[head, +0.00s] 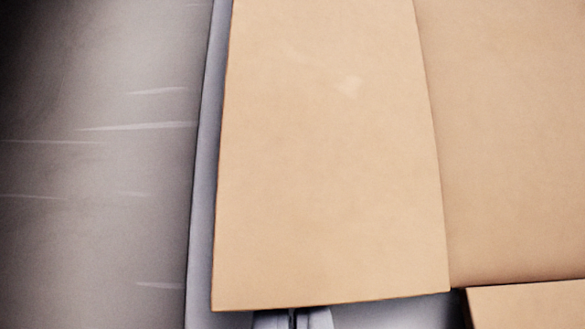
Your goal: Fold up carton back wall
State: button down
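The tan cardboard carton fills the middle and right of the head view. A tall narrow panel (330,160) stands nearest the camera, with a pale smudge near its top. A wider panel (510,130) adjoins it along a crease on the right. Another cardboard piece (530,305) shows at the lower right, below a dark gap. I cannot tell which panel is the back wall. Part of my gripper (293,320) shows as grey metal at the bottom edge, just below the narrow panel's lower edge. The panel hides the rest, so its fingertips and any contact cannot be seen.
A blue-grey surface (203,200) shows as a strip along the carton's left side and below the narrow panel. Left of it lies a darker grey floor (90,220) with pale streaks, clear of objects.

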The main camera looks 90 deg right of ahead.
aim_at(330, 234)
jog(key=shift+s+d, duration=0.15)
jog(key=shift+d, duration=0.75)
jog(key=shift+s+d, duration=0.1)
jog(key=shift+d, duration=0.15)
jog(key=shift+r, duration=0.1)
jog(key=shift+s+d+r, duration=0.1)
jog(key=shift+s+r, duration=0.35)
jog(key=shift+r, duration=0.3)
jog(key=shift+w, duration=0.15)
jog(key=shift+w+a, duration=0.8)
jog(key=shift+a, duration=0.35)
notch_tip(330, 234, up, 7)
jog(key=p, duration=0.2)
jog(key=shift+a, duration=0.15)
